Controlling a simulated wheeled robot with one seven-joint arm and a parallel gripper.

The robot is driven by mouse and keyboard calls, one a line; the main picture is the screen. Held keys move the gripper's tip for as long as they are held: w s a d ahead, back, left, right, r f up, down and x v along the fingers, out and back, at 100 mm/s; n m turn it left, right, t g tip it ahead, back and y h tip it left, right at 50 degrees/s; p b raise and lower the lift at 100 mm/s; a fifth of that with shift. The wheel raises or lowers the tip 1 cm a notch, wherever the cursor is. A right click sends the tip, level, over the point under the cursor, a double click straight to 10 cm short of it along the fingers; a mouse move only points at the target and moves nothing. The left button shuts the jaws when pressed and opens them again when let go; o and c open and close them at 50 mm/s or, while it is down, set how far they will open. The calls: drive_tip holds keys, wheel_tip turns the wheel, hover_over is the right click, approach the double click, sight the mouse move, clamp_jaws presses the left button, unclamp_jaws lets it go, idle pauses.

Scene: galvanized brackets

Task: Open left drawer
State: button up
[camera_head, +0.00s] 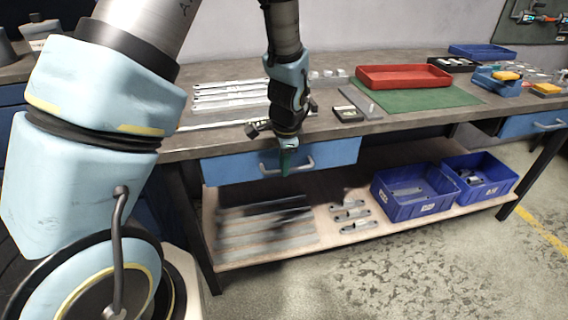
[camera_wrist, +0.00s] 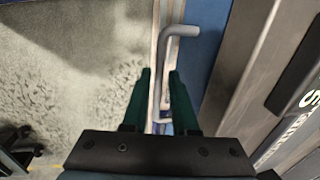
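The left drawer (camera_head: 225,168) is a blue-fronted drawer under the workbench top, and it looks closed. Its grey bar handle (camera_head: 306,164) shows to the right of my gripper (camera_head: 287,161) in the head view. My gripper points down in front of the drawer front, at the handle. In the wrist view the green fingers (camera_wrist: 159,75) are apart, with the grey handle (camera_wrist: 165,60) running between them and bending right beyond the tips. Whether the fingers touch the handle cannot be told. The drawer front's blue edge (camera_wrist: 205,30) lies to the right there.
The workbench top (camera_head: 400,122) holds metal brackets (camera_head: 230,95), a red tray (camera_head: 404,76) and a green mat (camera_head: 425,99). A lower shelf (camera_head: 335,240) carries bars and blue bins (camera_head: 415,203). Another blue drawer (camera_head: 530,123) is at right. The floor in front is clear.

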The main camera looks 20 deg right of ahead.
clamp_jaws()
idle(1.1)
